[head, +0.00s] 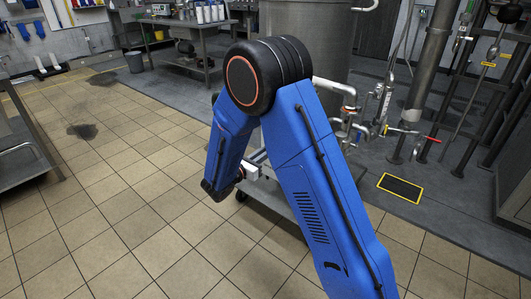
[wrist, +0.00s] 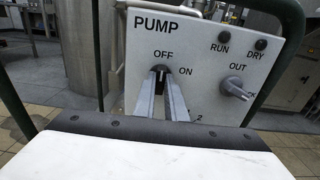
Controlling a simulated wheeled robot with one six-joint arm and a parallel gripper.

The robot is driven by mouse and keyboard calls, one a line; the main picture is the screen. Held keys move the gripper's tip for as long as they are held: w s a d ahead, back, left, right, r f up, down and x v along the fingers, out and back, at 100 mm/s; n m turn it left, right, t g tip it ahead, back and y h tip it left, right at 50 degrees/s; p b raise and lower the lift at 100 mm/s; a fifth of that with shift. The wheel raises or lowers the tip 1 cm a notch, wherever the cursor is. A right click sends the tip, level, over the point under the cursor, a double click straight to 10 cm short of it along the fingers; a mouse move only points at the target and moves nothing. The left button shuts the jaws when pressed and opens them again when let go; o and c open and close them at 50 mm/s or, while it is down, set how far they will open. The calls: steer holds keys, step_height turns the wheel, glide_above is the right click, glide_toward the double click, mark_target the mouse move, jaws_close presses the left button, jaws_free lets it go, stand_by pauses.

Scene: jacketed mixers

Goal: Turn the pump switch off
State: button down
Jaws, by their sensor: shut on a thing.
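The pump switch (wrist: 160,75) is a small black knob on the light grey control panel (wrist: 203,60) marked PUMP, in the wrist view. OFF is printed just above it and ON to its upper right. The knob's pale mark stands about upright, toward OFF. My gripper (wrist: 161,80) is shut on the knob, one finger on each side, and the fingers hide part of it. In the head view my blue arm covers most of the panel and the gripper's tips do not show.
A second knob (wrist: 237,88), marked OUT, sits right of the switch. The RUN lamp (wrist: 225,37) and DRY lamp (wrist: 260,44) look dark. Dark green rails flank the panel. A steel vessel (head: 310,35) and pipework stand behind my arm. Tiled floor (head: 110,200) at left is mostly clear.

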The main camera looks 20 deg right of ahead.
stand_by(0.4)
steer(key=c, duration=1.8)
jaws_free()
steer(key=shift+a, duration=0.15)
steer(key=v, duration=1.7)
steer(key=shift+s, duration=0.15)
